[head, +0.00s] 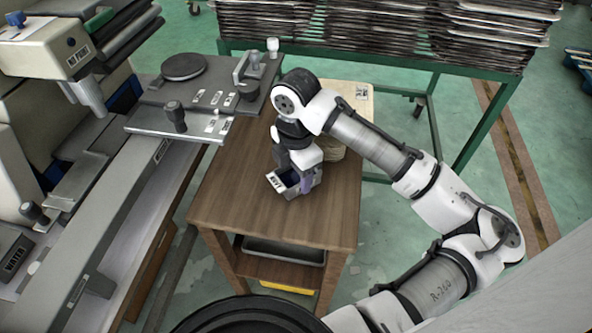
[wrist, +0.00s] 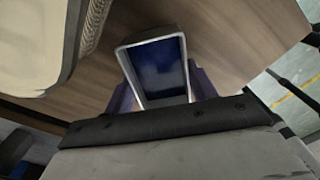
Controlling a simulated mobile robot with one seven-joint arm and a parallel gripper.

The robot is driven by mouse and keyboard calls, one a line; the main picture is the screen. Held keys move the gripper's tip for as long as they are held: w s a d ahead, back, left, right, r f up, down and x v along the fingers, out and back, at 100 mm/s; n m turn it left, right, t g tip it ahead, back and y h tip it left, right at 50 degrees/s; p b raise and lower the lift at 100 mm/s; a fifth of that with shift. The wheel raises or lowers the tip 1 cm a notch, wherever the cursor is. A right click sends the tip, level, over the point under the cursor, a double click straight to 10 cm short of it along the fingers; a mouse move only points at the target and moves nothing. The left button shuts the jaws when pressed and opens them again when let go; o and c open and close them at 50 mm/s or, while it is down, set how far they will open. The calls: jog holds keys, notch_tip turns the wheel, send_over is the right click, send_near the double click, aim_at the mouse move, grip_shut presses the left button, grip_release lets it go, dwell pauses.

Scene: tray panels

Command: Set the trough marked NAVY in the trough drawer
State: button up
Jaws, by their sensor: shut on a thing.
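A small light-rimmed trough (head: 277,183) with a label reading NAVY is at the wooden table's top. In the wrist view the trough (wrist: 127,62) shows a dark navy inside. My gripper (head: 302,184) is shut on the trough, with a purple finger on each side of it in the wrist view (wrist: 160,92). The trough looks close to the table top; I cannot tell whether it touches. I cannot make out for certain which part is the trough drawer.
The wooden table (head: 235,205) has bare room left of and in front of my gripper. A cream-coloured item (head: 333,150) stands behind it. A grey machine (head: 120,185) with knobs and labels is at left. A green rack (head: 440,85) of stacked trays stands behind. A grey bin (head: 285,251) sits under the table.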

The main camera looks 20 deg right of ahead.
jog(key=shift+f, duration=0.1)
jog(key=o, duration=1.2)
jog(key=shift+c, duration=0.2)
